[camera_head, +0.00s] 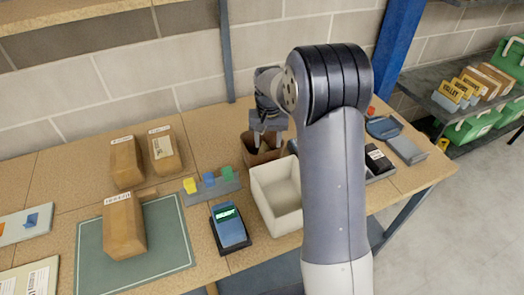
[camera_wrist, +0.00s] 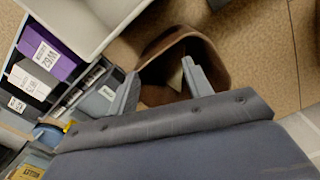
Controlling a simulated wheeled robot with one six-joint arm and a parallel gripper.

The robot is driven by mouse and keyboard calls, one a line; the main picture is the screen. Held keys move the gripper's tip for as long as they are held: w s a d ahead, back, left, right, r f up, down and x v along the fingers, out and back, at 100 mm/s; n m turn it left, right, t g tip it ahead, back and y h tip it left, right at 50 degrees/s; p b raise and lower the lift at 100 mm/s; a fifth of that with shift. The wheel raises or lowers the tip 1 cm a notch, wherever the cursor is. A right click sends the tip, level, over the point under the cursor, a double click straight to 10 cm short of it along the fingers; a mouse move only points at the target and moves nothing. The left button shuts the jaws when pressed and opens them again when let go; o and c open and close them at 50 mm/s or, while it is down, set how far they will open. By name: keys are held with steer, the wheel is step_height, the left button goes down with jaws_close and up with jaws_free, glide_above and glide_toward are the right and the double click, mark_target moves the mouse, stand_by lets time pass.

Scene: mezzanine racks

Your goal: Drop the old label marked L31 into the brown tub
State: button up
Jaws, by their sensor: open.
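The brown tub (camera_head: 250,155) stands on the bench beside the cream bin, and it fills the upper middle of the wrist view (camera_wrist: 215,52). My gripper (camera_head: 265,135) is directly over the tub's mouth. In the wrist view, its two fingers (camera_wrist: 160,78) are spread apart with nothing held between them. A small pale piece (camera_wrist: 175,79) shows inside the tub by the right finger. It may be the old label, but no L31 marking is readable on it. The gripper hides part of the tub's opening.
The cream bin (camera_head: 262,196) stands close in front of the tub. A blue handheld device (camera_head: 229,226) and a rack with coloured clips (camera_head: 212,189) are to its left. Brown parcels (camera_head: 123,222) lie further left, one on a green mat (camera_head: 170,225). A blue post (camera_head: 399,45) rises behind.

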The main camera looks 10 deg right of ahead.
step_height(320, 180, up, 11)
steer(key=b, duration=0.1)
steer(key=shift+b, duration=0.35)
steer(key=shift+f, duration=0.25)
step_height(320, 180, down, 10)
steer(key=p, duration=0.2)
steer(key=shift+r+p, duration=1.45)
steer(key=shift+r, duration=1.1)
